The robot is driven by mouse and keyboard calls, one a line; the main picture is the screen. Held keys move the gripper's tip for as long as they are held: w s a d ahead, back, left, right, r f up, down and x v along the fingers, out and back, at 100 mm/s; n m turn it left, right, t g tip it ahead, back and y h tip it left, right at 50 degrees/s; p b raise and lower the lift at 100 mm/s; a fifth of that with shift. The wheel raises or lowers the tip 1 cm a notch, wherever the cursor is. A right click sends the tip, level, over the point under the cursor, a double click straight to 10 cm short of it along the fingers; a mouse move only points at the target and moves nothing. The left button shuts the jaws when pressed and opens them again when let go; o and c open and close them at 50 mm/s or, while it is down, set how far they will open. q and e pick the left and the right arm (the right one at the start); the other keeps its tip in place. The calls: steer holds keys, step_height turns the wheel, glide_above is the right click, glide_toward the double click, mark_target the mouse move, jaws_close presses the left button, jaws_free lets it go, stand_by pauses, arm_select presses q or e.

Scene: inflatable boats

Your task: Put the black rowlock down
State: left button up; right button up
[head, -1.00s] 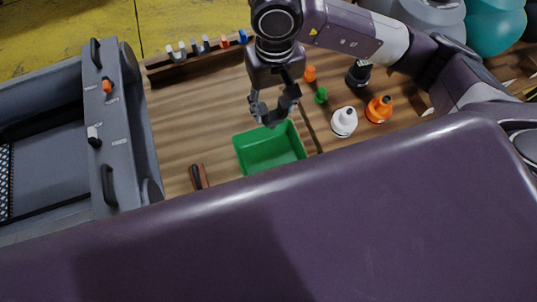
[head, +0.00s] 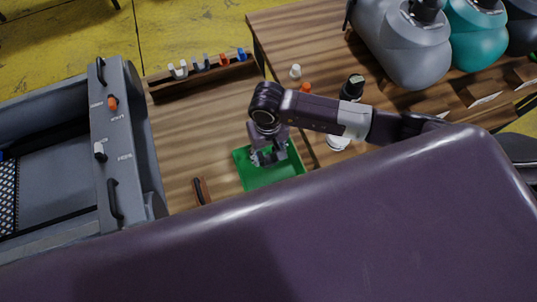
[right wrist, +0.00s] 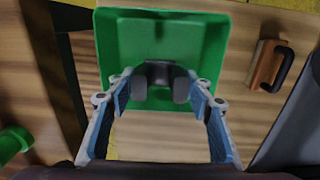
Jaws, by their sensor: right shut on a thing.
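My right gripper (head: 268,157) is over the green tray (head: 289,181), low and close to it, with its fingers pointing down. In the right wrist view my right gripper (right wrist: 160,86) is shut on the black rowlock (right wrist: 158,74), a small dark piece with two rounded lobes between the fingertips. Behind it lies the floor of the green tray (right wrist: 160,40). I cannot tell whether the rowlock touches the tray. In the head view the gripper hides the rowlock. My left gripper is not in view.
A wooden rack (head: 205,74) with several coloured rowlocks stands at the table's back. A black-handled wooden tool (head: 201,191) lies left of the tray. The grey boat (head: 130,140) borders the table's left. A black-topped bottle (head: 352,87) and a white bottle (head: 338,144) stand right.

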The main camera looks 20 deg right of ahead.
mark_target(269, 161)
steer(key=shift+f, duration=0.9)
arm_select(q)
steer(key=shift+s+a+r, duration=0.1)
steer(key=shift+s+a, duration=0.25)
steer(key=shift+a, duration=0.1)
arm_select(e)
steer(key=shift+f, duration=0.1)
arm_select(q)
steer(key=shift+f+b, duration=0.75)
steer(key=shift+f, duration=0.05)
arm_select(e)
steer(key=shift+f, duration=0.6)
steer(key=o, duration=1.2)
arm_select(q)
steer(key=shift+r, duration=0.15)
arm_select(e)
steer(key=shift+r, duration=0.1)
